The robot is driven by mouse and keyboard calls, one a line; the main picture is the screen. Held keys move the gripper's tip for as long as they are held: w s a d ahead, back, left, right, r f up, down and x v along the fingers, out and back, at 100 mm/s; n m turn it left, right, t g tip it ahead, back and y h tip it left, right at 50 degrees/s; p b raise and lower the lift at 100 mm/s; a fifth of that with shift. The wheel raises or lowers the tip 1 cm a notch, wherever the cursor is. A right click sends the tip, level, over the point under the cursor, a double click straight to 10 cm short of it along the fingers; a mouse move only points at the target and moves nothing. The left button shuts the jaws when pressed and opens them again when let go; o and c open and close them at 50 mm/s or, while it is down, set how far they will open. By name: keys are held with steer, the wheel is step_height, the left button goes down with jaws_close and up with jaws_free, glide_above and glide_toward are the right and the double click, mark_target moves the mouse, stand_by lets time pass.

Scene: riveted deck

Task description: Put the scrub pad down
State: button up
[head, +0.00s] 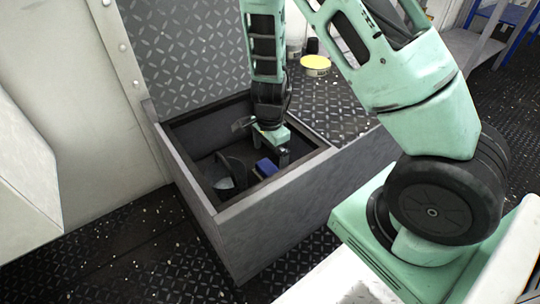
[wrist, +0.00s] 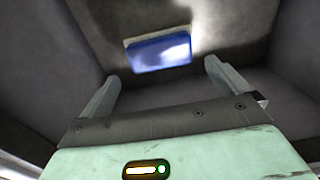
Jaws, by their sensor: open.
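The scrub pad (head: 266,167) is a small blue block on the floor inside an open grey bin (head: 263,205). In the wrist view the blue pad (wrist: 160,51) lies beyond my fingertips, with a gap between it and them. My gripper (head: 270,155) reaches down into the bin, close to the pad. In the wrist view its two fingers (wrist: 160,80) are spread wide with nothing between them. Its far finger is partly hidden in the head view.
A dark curved object (head: 232,172) stands in the bin, left of the pad. The bin's raised lid (head: 185,50) leans at the back. A yellow-topped tin (head: 315,65) and other containers stand on the treadplate surface behind. The bin walls surround my gripper closely.

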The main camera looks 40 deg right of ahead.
mark_target(270, 169)
steer(key=s+a+r+n+y+p, duration=0.1)
steer(key=s+a+r+n, duration=0.3)
steer(key=a+r+n, duration=0.3)
steer(key=s+a+r+n+y+p, duration=0.15)
steer(key=s+a+r+n, duration=0.3)
steer(key=a+r, duration=0.45)
steer(key=s+a+r+n+h, duration=0.1)
steer(key=s+a+r+n, duration=0.1)
steer(key=s+r+n, duration=0.2)
steer(key=s+a+r+n+h, duration=0.1)
steer(key=s+r+n, duration=0.3)
steer(key=s+n, duration=0.4)
steer(key=shift+s+a+r+n, duration=0.3)
steer(key=shift+a+n, duration=0.1)
steer(key=shift+n, duration=0.75)
step_height(270, 169, up, 46)
steer(key=p, duration=4.5)
steer(key=shift+f, duration=0.25)
